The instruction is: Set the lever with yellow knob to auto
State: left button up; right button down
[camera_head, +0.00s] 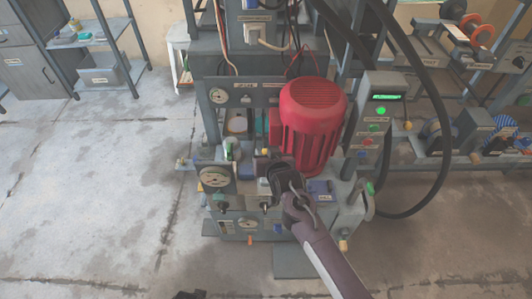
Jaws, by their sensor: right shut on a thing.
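The plate press stands in the middle, with a large red motor (312,112) on its right side. My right arm comes in from the lower right. My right gripper (268,174) is shut at the press front, just left of and below the motor. A small yellow knob (265,152) shows right at its fingertips. The gripper is shut on the lever there, but its jaws hide most of the lever. The lever's markings cannot be read. A dark shape at the bottom edge may be a bit of my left gripper (188,295); its jaws cannot be made out.
Pressure gauges (214,177) line the press front close to my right gripper. A control box (372,126) with a green display stands right of the motor. Thick black hoses (441,130) loop down at the right. The floor (90,200) at the left is clear.

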jog(key=shift+w, duration=0.1)
dwell(0.3)
jog(key=c, duration=1.2)
grip_release()
jog(key=shift+o, duration=0.2)
